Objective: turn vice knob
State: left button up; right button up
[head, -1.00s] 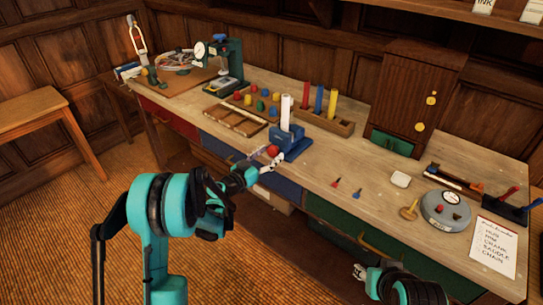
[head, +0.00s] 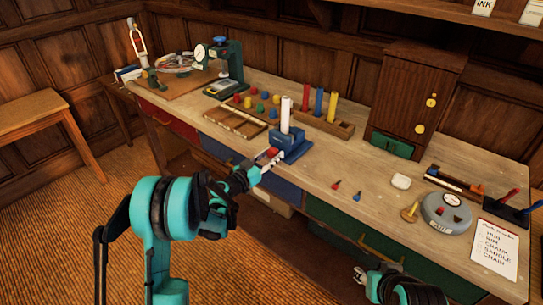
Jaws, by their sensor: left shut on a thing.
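The blue vice (head: 291,144) stands at the front edge of the workbench, with a white upright cylinder (head: 286,114) in it. Its red knob (head: 272,152) faces the front left. My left gripper (head: 268,157) is shut on the red knob, its fingers on either side and partly covering it. My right gripper (head: 360,278) is low at the bottom of the view, in front of the green drawer and away from the vice; its fingers are small and I cannot tell how far they are parted.
Behind the vice is a wooden rack (head: 337,126) with coloured rods. A compartment tray (head: 234,121) lies to its left.

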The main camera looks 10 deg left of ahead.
pick_arm(q)
jog(key=n, duration=1.2)
jog(key=shift+n, duration=0.4)
jog(key=n, duration=0.6)
jog(key=shift+r, duration=0.1)
jog(key=n, duration=0.6)
jog(key=shift+n, duration=0.3)
jog(key=n, duration=0.3)
jog(key=shift+n, duration=0.3)
jog(key=n, duration=0.3)
jog(key=shift+n, duration=0.3)
jog(key=n, duration=0.3)
jog(key=shift+n, duration=0.3)
jog(key=n, duration=0.3)
jog(key=shift+n, duration=0.3)
jog(key=n, duration=0.5)
jog(key=shift+n, duration=2.4)
